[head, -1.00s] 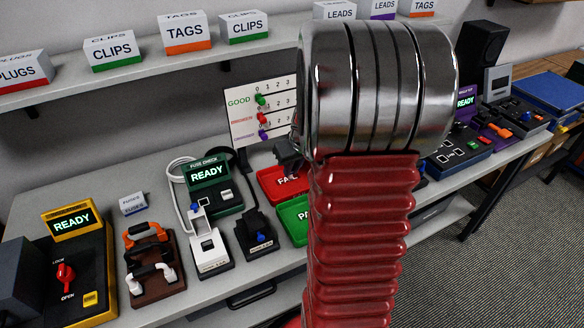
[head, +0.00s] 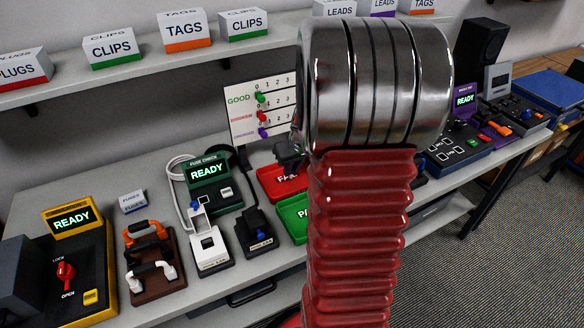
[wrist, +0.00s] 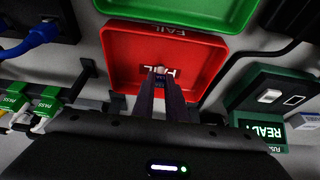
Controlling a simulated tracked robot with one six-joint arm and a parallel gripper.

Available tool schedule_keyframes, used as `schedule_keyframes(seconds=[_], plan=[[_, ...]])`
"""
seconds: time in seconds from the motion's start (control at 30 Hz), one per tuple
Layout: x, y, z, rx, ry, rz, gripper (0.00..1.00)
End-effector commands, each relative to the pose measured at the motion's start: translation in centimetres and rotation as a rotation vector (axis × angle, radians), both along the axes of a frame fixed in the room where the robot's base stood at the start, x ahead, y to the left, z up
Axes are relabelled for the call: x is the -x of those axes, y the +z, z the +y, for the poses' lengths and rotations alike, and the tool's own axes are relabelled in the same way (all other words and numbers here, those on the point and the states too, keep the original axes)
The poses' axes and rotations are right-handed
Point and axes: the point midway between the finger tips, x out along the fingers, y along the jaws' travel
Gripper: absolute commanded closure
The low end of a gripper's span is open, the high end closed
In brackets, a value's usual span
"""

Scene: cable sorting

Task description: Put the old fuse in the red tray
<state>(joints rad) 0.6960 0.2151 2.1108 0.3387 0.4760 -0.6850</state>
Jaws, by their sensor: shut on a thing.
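The red tray (wrist: 194,57), marked FAIL, lies under my gripper in the wrist view. In the head view the red tray (head: 274,186) shows left of my arm, which hides its right part. My gripper (wrist: 160,77) is shut on a small pale piece (wrist: 159,69), which looks like the old fuse. The fingertips appear over the tray in the wrist view; their height above its floor is hard to judge. In the head view my arm hides the fingertips and the fuse.
The green tray (head: 293,214) sits right in front of the red one. The green fuse checker (head: 206,173) and a black fuse holder (head: 256,230) stand to the left. A rack with orange and white handled pullers (head: 153,285) is further left. A tally board (head: 240,130) stands behind.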

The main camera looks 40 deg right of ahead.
Motion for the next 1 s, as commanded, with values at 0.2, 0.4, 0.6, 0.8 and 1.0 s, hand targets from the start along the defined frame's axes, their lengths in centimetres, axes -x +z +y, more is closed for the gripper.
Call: schedule_keyframes(seconds=[0.2,0.4,0.6,0.8,1.0], plan=[[-0.01,-0.41,0.02,0.000,0.001,0.000,1.00],[-0.03,-0.49,0.02,0.000,0.001,0.000,1.00],[-0.04,-0.49,0.03,0.000,0.001,0.000,1.00],[-0.04,-0.58,0.05,-0.001,0.001,0.000,1.00],[-0.03,-0.79,0.06,-0.001,0.001,0.000,1.00]])
